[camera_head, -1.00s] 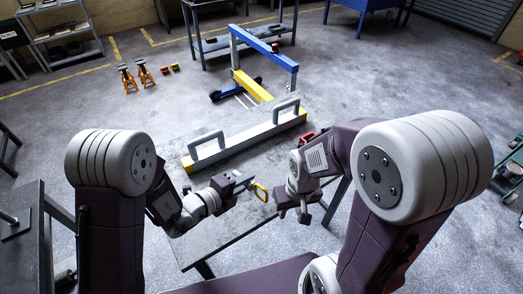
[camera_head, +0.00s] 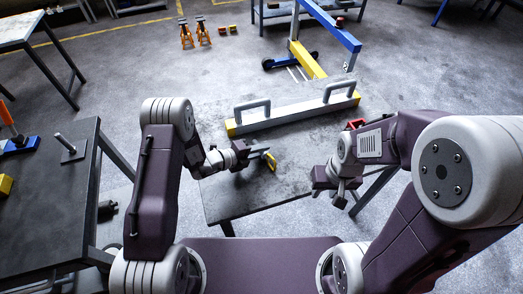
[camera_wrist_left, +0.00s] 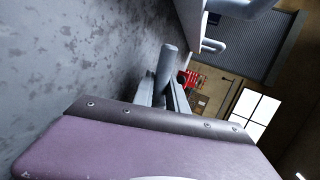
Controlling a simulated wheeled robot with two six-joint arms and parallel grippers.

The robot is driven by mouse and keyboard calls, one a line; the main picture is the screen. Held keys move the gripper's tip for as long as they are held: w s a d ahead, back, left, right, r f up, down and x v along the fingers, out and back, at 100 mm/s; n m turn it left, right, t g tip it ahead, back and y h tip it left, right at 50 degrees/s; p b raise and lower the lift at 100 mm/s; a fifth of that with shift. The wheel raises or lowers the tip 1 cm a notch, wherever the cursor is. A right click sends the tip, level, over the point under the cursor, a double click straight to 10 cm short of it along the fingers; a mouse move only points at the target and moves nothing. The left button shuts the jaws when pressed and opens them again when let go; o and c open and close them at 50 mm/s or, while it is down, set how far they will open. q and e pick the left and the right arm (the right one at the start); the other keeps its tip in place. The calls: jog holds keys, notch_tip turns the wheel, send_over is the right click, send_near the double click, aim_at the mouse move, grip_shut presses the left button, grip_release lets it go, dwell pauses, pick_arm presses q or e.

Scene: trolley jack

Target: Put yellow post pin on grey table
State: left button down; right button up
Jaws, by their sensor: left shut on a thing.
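My left gripper is shut on the pin, over the near part of a grey table (camera_head: 285,187); I cannot tell the exact height. My right gripper (camera_head: 337,194) is empty, its fingers apart, by the right part of this table.
A grey beam (camera_head: 295,112) with yellow ends and two handles lies along the table's far side. A dark table (camera_head: 45,215) with an upright metal peg (camera_head: 65,142) stands at left. A blue and yellow jack frame (camera_head: 308,60) and orange stands (camera_head: 194,33) are behind on open floor.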

pick_arm(q)
jog(key=c, duration=1.6)
grip_release()
jog(key=shift+f, duration=0.1)
